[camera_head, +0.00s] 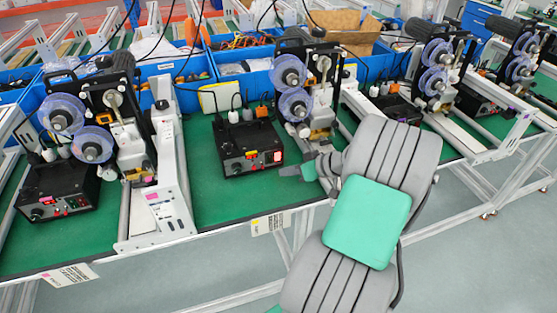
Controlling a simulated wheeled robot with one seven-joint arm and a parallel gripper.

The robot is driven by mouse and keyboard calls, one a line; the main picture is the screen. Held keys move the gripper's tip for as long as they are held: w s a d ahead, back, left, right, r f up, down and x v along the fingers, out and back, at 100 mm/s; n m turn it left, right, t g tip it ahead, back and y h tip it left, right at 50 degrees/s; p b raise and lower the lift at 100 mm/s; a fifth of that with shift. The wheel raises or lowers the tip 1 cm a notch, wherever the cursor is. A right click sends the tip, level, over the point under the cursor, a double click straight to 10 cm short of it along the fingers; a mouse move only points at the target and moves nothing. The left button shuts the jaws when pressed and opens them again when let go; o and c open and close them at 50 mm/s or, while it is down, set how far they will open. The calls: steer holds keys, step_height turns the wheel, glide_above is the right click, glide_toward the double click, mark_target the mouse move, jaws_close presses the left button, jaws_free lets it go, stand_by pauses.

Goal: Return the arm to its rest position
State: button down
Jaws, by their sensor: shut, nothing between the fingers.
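My arm, grey with green pads, rises from the bottom edge right of centre in the head view and bends back to the left over the bench's front edge. My gripper (297,170) is at its end, small in the picture and partly hidden by my own wrist. It is shut and holds nothing. It appears over the green bench top (222,196), just right of a black control box (250,148) and in front of a coder machine with blue-purple reels (295,104). I cannot tell whether it touches anything.
Another coder machine (92,150) with a black box (58,190) stands at left; more machines (437,82) stand at right. Blue bins (175,68) and a cardboard box (330,30) line the back. The grey floor (480,260) in front is clear.

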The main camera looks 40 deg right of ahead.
steer(key=shift+s+a+r, duration=0.1)
steer(key=shift+s+a, duration=0.05)
steer(key=shift+s, duration=0.35)
steer(key=shift+s+a+r, duration=0.1)
steer(key=shift+s+a, duration=0.05)
steer(key=shift+s, duration=0.3)
steer(key=a, duration=0.2)
steer(key=w+a+g, duration=0.1)
steer(key=a, duration=0.1)
steer(key=a+r+g, duration=0.1)
steer(key=a, duration=0.1)
steer(key=shift+w+a+n, duration=0.25)
steer(key=shift+w+n, duration=0.1)
steer(key=shift+n, duration=0.05)
steer(key=a+g, duration=0.1)
steer(key=a, duration=0.2)
steer(key=s+a+r+g+h, duration=0.1)
steer(key=a, duration=0.2)
steer(key=a+r+g, duration=0.1)
steer(key=a, duration=0.3)
steer(key=shift+s+a+r+h, duration=0.1)
steer(key=shift+s+h, duration=0.3)
steer(key=s+a+r+m+g+h, duration=0.1)
steer(key=s+a+r+h, duration=0.1)
steer(key=s+a, duration=0.5)
steer(key=s+r, duration=0.1)
steer(key=s, duration=0.1)
steer(key=shift+s+a+r+m+g+h, duration=0.3)
steer(key=shift+s+a+r+g+h, duration=0.1)
